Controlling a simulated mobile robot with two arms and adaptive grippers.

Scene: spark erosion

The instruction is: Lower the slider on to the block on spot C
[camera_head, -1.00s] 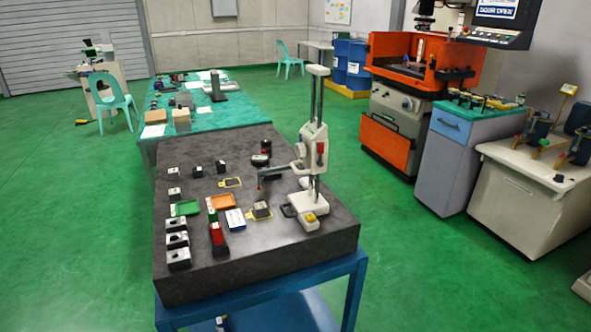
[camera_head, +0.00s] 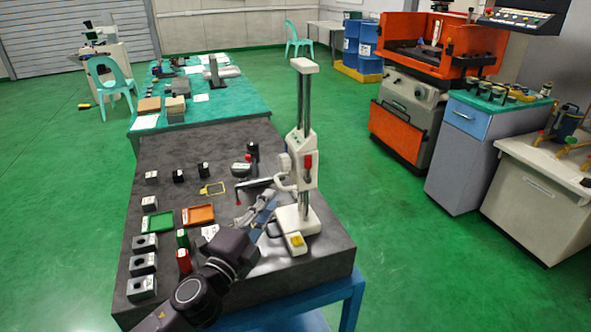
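The height gauge stands on the dark stone plate, its white slider (camera_head: 301,165) about midway up the twin-rod column (camera_head: 304,95). The slider has a red part on its front. My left gripper (camera_head: 266,203) reaches in from the bottom, left of the gauge's white base (camera_head: 297,228) and below the slider. Its fingers are small and blurred, so I cannot tell if they are open. The block by the gauge is hidden behind my gripper. Spot letters are unreadable. My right gripper is out of view.
A green tray (camera_head: 157,222), an orange tray (camera_head: 199,214), red and green upright pieces (camera_head: 183,250) and several grey blocks (camera_head: 142,264) crowd the plate's left side.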

